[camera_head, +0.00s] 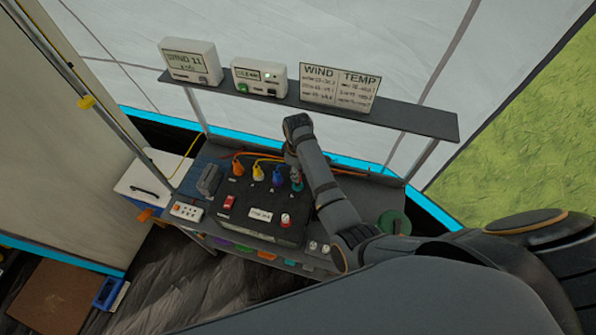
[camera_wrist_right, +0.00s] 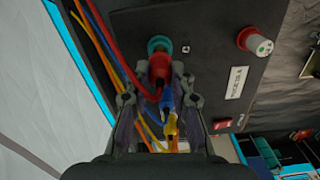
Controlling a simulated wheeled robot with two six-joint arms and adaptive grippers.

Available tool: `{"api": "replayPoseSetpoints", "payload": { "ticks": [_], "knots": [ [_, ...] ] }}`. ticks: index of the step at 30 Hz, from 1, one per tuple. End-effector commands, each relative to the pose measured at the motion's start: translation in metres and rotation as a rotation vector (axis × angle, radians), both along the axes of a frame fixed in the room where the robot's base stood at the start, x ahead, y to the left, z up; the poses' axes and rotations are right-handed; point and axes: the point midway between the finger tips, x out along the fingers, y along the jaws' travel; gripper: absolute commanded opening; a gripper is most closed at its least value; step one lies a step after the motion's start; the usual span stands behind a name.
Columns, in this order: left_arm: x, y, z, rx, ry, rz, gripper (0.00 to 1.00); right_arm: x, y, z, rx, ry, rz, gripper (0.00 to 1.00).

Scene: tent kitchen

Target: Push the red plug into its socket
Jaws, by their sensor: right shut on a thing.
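The red plug (camera_wrist_right: 160,70) sits between the two fingers of my right gripper (camera_wrist_right: 159,76) in the right wrist view, with its red cable looping down. My right gripper is shut on it. The plug's front end is at the teal socket ring (camera_wrist_right: 157,43) on the dark box; I cannot tell how deep it sits. In the head view the teal socket (camera_head: 297,185) shows at the right end of the plug row, below my right gripper (camera_head: 294,168), which my arm partly hides. My left gripper is not in view.
Orange (camera_head: 238,167), yellow (camera_head: 258,172) and blue (camera_head: 278,177) plugs stand in a row on the dark box (camera_head: 262,198). A shelf (camera_head: 400,117) with signs hangs above. A green reel (camera_head: 394,222) stands right.

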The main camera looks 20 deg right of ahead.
Motion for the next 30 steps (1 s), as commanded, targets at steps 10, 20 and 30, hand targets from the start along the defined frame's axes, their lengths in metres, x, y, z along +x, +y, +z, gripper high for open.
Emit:
{"api": "replayPoseSetpoints", "payload": {
  "ticks": [10,20,30],
  "knots": [
    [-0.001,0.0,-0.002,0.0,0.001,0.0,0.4,0.0,0.0,-0.007,0.0,0.0,0.0,0.0],
    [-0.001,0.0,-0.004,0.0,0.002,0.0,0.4,0.0,0.0,-0.014,0.0,0.0,0.0,0.0],
    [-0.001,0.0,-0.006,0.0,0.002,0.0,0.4,0.0,0.0,-0.02,0.0,0.0,0.0,0.0]
  ]
}}
